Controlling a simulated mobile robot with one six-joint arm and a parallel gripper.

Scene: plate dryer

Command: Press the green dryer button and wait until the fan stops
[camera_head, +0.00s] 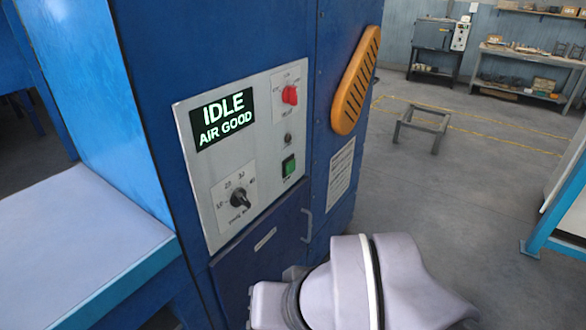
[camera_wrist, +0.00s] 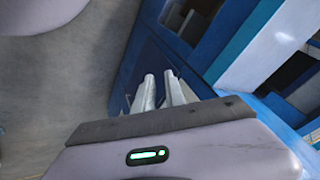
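The green dryer button (camera_head: 289,166) is on the right side of the grey control panel (camera_head: 213,205) on the blue dryer cabinet. Nothing covers it. The panel's display (camera_head: 225,118) reads "IDLE" and "AIR GOOD". My gripper (camera_wrist: 159,75) shows in the wrist view with its two light fingers a little apart and nothing between them. They point toward the blue cabinet, apart from the button, which I cannot make out in that view. In the head view my arm is below the panel at the bottom right, and the fingertips are not visible there.
A red switch (camera_head: 290,94) is above the green button, with a small dark knob (camera_head: 288,139) between. A black dial (camera_head: 239,197) is at lower left. An orange slotted cover (camera_head: 356,82) juts out right of the panel. A handle (camera_head: 306,225) is below. Floor at right is mostly open.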

